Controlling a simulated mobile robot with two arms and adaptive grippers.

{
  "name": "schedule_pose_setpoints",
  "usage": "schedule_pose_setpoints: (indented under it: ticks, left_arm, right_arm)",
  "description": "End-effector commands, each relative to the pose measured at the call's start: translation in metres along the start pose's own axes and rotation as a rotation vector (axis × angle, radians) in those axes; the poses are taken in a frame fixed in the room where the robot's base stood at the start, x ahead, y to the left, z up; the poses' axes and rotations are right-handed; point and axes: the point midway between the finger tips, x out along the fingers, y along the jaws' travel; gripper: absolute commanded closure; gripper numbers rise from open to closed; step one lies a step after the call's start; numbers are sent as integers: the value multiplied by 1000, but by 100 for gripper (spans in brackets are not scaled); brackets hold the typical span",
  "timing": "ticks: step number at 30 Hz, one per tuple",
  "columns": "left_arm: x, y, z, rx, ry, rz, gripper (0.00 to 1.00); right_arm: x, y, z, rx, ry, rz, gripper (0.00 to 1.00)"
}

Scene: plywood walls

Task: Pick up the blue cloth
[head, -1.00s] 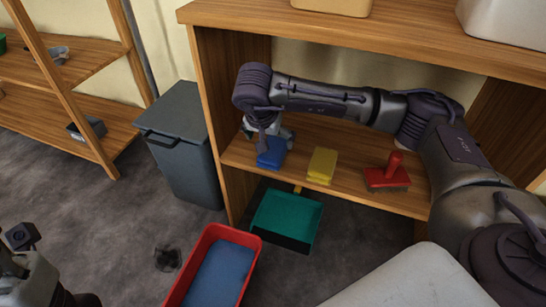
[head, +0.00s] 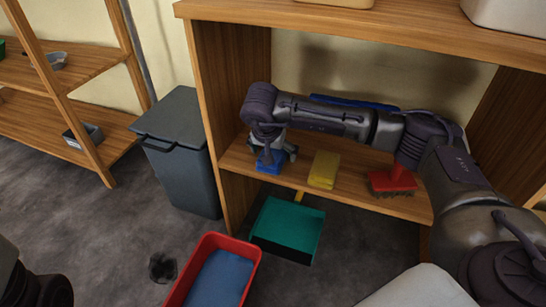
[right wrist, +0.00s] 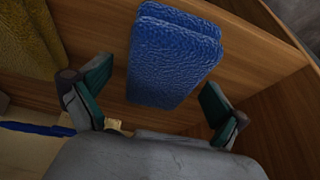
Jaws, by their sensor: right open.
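The blue cloth (head: 268,164) is a folded, textured blue block lying on the wooden shelf board (head: 345,190), near its left end. In the right wrist view the blue cloth (right wrist: 172,58) shows large, lying beyond the fingertips. My right gripper (head: 276,154) is directly over it, pointing down and partly hiding it. In the right wrist view the two fingers of the right gripper (right wrist: 152,98) are spread apart, one on each side of the cloth's near end, with nothing held between them. My left gripper is not visible; only a dark arm part shows at the lower left.
A yellow cloth (head: 324,169) lies right of the blue one, then a red brush (head: 393,181). The shelf's left side panel (head: 206,115) and upper board (head: 360,38) enclose the space. Below are a green dustpan (head: 288,226), a red bin (head: 245,252) and a grey trash bin (head: 180,150).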

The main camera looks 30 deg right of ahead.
Motion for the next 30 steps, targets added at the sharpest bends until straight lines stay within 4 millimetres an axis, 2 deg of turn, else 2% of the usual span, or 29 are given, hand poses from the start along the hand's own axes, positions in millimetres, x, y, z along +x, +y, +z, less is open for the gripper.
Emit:
schedule_pose_setpoints:
  ticks: [21, 23, 30]
  left_arm:
    - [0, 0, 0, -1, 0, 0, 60]
    - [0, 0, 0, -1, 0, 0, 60]
    - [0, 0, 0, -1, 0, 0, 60]
  right_arm:
    - [5, 0, 2, 0, 0, 0, 2]
    - [5, 0, 2, 0, 0, 0, 9]
    - [5, 0, 2, 0, 0, 0, 49]
